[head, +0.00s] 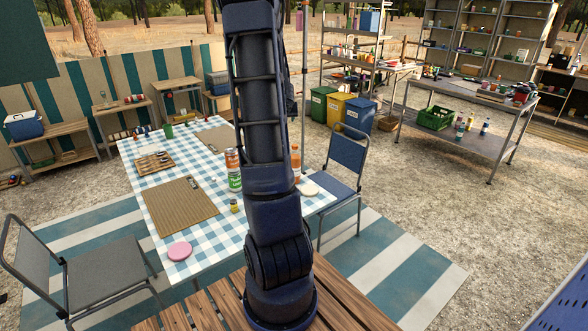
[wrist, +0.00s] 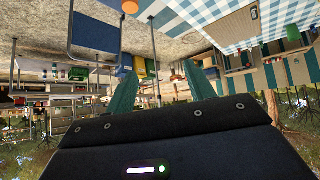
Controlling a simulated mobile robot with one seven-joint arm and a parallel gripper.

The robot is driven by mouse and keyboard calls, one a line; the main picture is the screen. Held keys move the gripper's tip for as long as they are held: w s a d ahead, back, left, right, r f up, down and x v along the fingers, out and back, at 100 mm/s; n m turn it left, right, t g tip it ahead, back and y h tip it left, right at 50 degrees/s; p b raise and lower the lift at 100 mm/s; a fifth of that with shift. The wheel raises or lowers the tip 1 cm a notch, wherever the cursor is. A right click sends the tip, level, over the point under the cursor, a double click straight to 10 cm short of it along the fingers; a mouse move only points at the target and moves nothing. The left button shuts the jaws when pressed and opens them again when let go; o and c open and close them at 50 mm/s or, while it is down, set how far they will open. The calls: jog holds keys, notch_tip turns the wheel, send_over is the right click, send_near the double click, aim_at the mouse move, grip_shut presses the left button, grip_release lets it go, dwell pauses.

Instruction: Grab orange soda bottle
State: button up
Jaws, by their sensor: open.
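The orange soda bottle (head: 296,160) stands upright near the right edge of the checkered table (head: 215,236) in the head view, just right of my arm, which partly hides it. An orange shape at the top edge of the wrist view (wrist: 129,6) may be the same bottle, cut off by the frame. My gripper (wrist: 162,84) shows two teal fingers spread apart with nothing between them. It is well apart from the bottle and outside the head view. The wrist picture is upside down.
Left of the bottle stand tall cans (head: 234,170) and a small jar (head: 234,206). The table also carries a woven mat (head: 180,207), a pink disc (head: 179,251) and a tray (head: 154,162). A blue chair (head: 346,158) stands right of the table, a grey chair (head: 105,268) left.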

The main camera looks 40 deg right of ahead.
jog(key=g+y, duration=0.2)
send_near(295, 145)
jog(key=f, duration=0.2)
jog(key=x, duration=0.5)
jog(key=shift+w+d+r, duration=0.1)
jog(key=shift+d+r, duration=0.1)
jog(key=shift+d, duration=0.1)
jog(key=shift+w+x, duration=0.1)
jog(key=shift+x, duration=1.4)
jog(key=shift+w+x, duration=0.15)
jog(key=shift+x, duration=1.35)
jog(key=shift+a+r, duration=0.1)
jog(key=shift+a, duration=0.05)
grip_shut()
